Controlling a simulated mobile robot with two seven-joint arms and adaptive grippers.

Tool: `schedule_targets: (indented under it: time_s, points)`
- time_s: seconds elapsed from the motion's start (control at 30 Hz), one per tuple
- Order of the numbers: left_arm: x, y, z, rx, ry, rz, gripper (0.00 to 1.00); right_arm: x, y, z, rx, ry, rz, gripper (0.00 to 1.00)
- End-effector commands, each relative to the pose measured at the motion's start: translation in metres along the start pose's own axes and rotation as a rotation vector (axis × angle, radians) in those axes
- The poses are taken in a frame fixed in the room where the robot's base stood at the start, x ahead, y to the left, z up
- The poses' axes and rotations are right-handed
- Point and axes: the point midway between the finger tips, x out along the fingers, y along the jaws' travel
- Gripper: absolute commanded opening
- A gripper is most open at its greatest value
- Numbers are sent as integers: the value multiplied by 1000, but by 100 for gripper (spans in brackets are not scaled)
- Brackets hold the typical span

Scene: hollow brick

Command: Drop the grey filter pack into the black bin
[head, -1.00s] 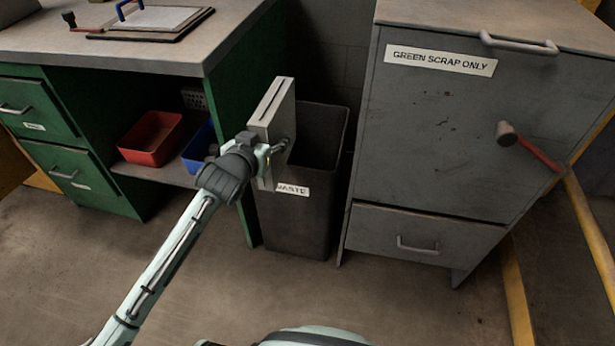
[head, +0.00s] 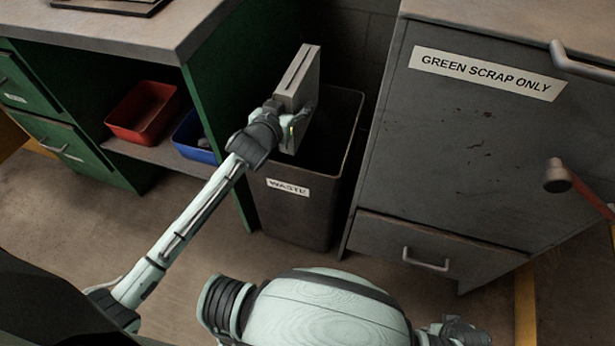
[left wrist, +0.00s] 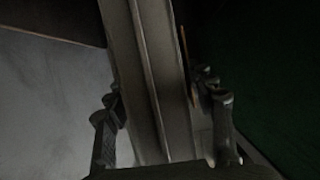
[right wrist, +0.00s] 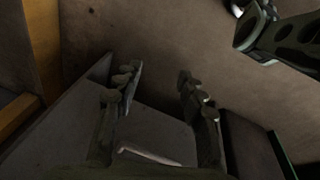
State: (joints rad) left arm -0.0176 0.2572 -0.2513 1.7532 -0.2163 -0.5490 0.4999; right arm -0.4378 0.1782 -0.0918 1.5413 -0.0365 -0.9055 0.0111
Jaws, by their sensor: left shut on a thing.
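The grey filter pack (head: 307,72) is a flat, slotted slab, held upright and slightly tilted. My left gripper (head: 293,122) is shut on its lower part. The left wrist view shows the pack (left wrist: 150,80) between the two fingers (left wrist: 165,105). The black bin (head: 300,217) has a white waste label and stands between the green bench and the grey cabinet. The pack is over the left part of the bin's open mouth, its top well above the rim. The bin's inside is dark. My right gripper (right wrist: 158,80) is open and empty, beside the grey cabinet.
The green bench (head: 222,120) stands close on the bin's left, with a red tray (head: 143,112) and a blue tray (head: 194,137) on its shelf. The grey cabinet (head: 450,150), labelled green scrap only, stands close on the right. Floor in front of the bin is clear.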

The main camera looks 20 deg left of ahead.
Motion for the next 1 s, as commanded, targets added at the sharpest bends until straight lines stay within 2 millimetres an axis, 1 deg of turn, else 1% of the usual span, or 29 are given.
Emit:
schedule_targets:
  time_s: [0.03,0.23,0.27,0.7,1.0]
  points:
    - [1,1,-3,0,12,2,0,0,0,0,0,0,0,40]
    - [7,1,14,0,9,3,0,0,0,0,0,0,0,40]
    - [8,1,15,0,12,3,0,-1,0,-3,3,4,0,40]
    - [16,1,34,0,11,3,0,-42,3,-41,50,48,-12,40]
    - [21,1,46,1,12,4,0,-71,10,-53,48,61,5,40]
